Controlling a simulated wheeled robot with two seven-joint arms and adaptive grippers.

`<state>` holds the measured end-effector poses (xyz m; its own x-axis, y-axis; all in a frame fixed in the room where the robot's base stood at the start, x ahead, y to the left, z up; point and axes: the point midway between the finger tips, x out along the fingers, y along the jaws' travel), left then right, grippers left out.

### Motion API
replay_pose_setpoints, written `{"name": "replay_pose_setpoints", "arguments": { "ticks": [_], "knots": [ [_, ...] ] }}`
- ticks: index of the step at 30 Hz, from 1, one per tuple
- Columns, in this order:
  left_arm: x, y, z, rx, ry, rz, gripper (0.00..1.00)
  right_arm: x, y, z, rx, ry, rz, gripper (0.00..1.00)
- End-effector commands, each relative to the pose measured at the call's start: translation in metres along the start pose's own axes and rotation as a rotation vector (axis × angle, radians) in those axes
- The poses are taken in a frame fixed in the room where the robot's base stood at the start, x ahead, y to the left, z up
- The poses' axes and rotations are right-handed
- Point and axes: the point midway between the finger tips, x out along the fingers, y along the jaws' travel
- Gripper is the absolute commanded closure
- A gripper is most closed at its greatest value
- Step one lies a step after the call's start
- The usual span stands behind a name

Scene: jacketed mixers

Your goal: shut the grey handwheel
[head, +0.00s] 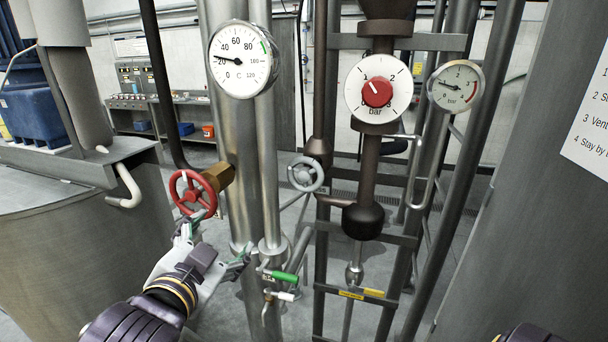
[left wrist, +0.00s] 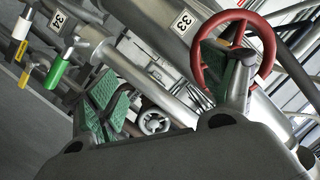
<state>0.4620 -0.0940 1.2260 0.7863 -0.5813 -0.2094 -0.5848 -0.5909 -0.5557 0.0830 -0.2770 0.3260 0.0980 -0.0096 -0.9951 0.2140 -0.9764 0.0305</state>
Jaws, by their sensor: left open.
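The grey handwheel (head: 304,175) sits on a brown pipe in the middle of the head view, to the right of the steel pipes. It also shows small in the left wrist view (left wrist: 153,122), between the fingers and beyond them. My left gripper (head: 216,246) is open and empty, below and left of the grey handwheel and apart from it. Its green-padded fingers show in the left wrist view (left wrist: 172,88). One fingertip is close under the red handwheel (head: 193,193); I cannot tell whether they touch. My right gripper is out of view.
The red handwheel also shows in the left wrist view (left wrist: 269,45), overlapped by a finger. A green-handled valve (head: 284,277) and a white-handled valve (head: 285,296) sit low on the pipes. A red knob (head: 377,93) and two gauges are above. A tank (head: 90,250) stands left.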

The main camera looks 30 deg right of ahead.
Motion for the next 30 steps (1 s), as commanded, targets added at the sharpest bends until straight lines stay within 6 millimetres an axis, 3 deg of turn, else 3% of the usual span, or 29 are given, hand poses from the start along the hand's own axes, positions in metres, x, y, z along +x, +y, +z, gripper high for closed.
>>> {"name": "replay_pose_setpoints", "arguments": {
  "ticks": [18, 24, 30],
  "knots": [
    [-0.015, 0.037, -0.101, 0.333, 0.234, -0.002, 0.18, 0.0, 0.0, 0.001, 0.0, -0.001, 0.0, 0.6],
    [-0.02, 0.052, -0.121, 0.429, 0.291, -0.002, 0.18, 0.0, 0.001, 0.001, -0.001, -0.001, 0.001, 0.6],
    [-0.022, 0.058, -0.128, 0.467, 0.312, -0.001, 0.18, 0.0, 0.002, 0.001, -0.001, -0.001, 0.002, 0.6]
  ]
}}
